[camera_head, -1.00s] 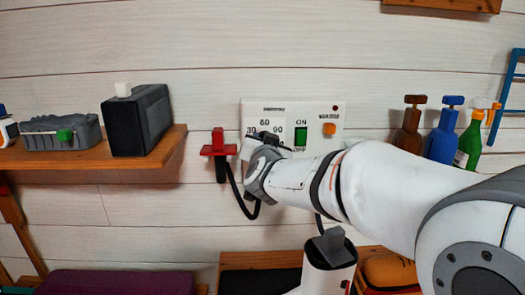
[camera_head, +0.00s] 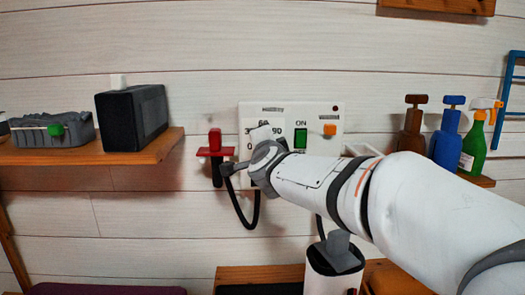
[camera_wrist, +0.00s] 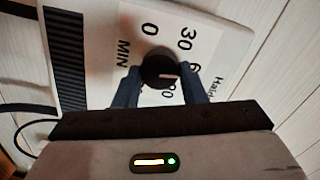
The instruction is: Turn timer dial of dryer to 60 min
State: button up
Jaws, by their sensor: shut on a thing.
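The dryer's white control panel (camera_head: 315,112) is on the plank wall, with a dial scale marked 0, 30, 60 and 90. The round black timer dial (camera_wrist: 160,68) shows in the wrist view. Its short white mark points right, roughly toward the 60, which is partly hidden by a finger. My gripper (camera_wrist: 160,88) is shut on the dial, one finger on each side. In the head view my wrist hides the dial and part of the scale. A green ON/OFF switch (camera_head: 300,137) and an orange button (camera_head: 330,131) are right of the scale.
A red-handled holder (camera_head: 215,143) with a black cord is close left of my gripper. A wooden shelf (camera_head: 150,150) holds a black box (camera_head: 132,122). Several bottles, including a green spray bottle (camera_head: 473,145), stand at the right behind my arm.

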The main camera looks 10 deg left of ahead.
jog(key=shift+f+m+b, duration=0.35)
jog(key=shift+m+b, duration=0.1)
jog(key=shift+m, duration=0.35)
jog(key=shift+r, duration=0.1)
jog(key=o, duration=1)
jog(key=shift+r, duration=0.15)
jog(key=shift+p+v, duration=0.45)
jog(key=shift+v, duration=3.4)
